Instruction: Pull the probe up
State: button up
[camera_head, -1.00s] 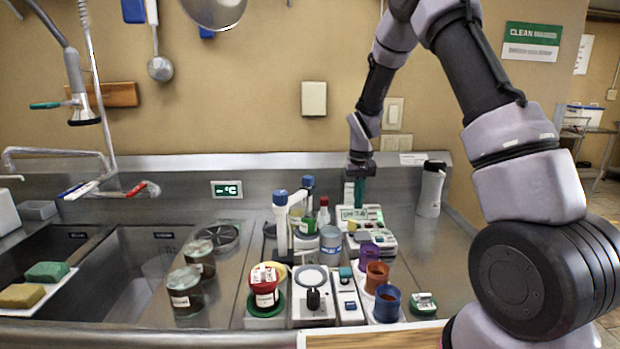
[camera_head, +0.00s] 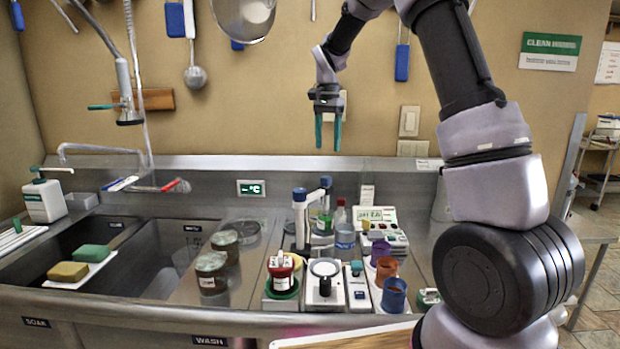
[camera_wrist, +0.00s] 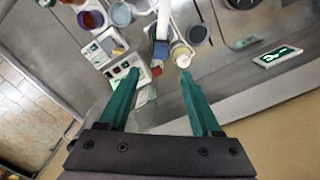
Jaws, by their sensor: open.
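A white stand (camera_head: 301,220) with a blue top rises among the items on the counter. Its short arm reaches right to a second blue cap (camera_head: 326,182), which looks like the probe's top, above a green-tinted bottle (camera_head: 325,222). Whether the probe's tip is inside the bottle is hidden. A pH meter (camera_head: 376,214) with a lit display stands just right. My gripper (camera_head: 328,147) is open and empty, high above the stand, with green fingers pointing down. In the wrist view, the open fingers (camera_wrist: 155,76) frame the blue-topped piece (camera_wrist: 161,50) well beyond the tips.
Purple, orange and blue cups (camera_head: 387,268) stand front right. A red-labelled jar (camera_head: 282,272) and small scales (camera_head: 324,285) stand at the front. Dark jars (camera_head: 211,270) and a double sink (camera_head: 150,255) lie left. The wall is close behind; the air around my gripper is clear.

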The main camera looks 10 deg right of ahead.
aim_at(326, 177)
notch_tip(326, 177, down, 11)
jog(key=shift+a+r, duration=0.15)
jog(key=shift+r, duration=0.05)
dwell(0.3)
grip_shut()
jog(key=shift+r, duration=0.1)
dwell(1.2)
